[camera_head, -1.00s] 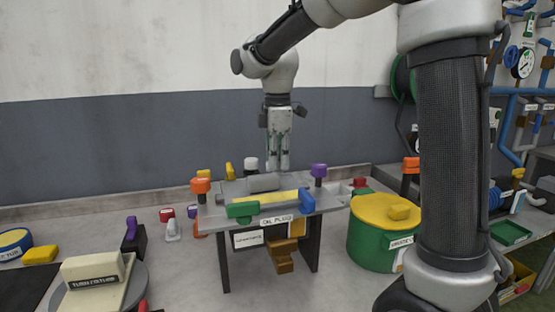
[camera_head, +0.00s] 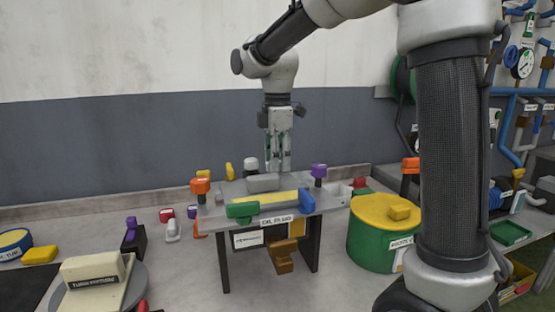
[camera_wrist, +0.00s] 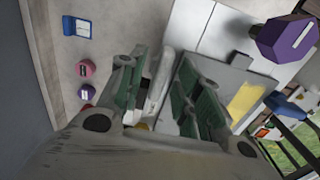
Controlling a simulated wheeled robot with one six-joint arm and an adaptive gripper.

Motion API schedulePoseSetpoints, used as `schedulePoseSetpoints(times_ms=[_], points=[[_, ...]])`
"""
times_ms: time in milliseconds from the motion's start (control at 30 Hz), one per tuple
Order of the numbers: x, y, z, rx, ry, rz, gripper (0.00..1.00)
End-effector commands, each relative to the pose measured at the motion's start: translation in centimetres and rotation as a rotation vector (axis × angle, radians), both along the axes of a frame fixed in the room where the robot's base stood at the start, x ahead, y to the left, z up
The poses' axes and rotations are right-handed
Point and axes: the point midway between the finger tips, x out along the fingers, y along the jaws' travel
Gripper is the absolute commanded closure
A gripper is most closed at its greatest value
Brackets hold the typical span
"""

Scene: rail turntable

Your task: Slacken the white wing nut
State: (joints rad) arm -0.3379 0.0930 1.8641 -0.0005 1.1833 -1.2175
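My gripper (camera_head: 279,168) points down over the back of the grey fixture table (camera_head: 333,201). In the wrist view, its two fingers with green pads (camera_wrist: 160,98) stand apart, with a pale elongated piece between them. This may be the white wing nut, but I cannot tell whether the pads touch it. In the head view, a white-topped knob with a dark neck (camera_head: 251,164) stands just left of the fingers. A light grey block (camera_head: 263,183) lies in front of the fingers. No wing nut can be clearly made out in the head view.
An orange knob (camera_head: 200,187) and a purple knob (camera_head: 319,171) stand at the table's left and right. A green handle (camera_head: 242,210) and a blue handle (camera_head: 306,200) are at its front. A green drum with a yellow lid (camera_head: 384,240) stands right. A wall rises behind.

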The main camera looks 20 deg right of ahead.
Motion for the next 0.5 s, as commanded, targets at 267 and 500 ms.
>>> schedulePoseSetpoints(times_ms=[267, 500], points=[[0.0, 0.0, 1.5, 0.001, -0.002, 0.000, 0.66], [0.1, 0.0, 6.7, 0.002, -0.004, 0.000, 0.66]])
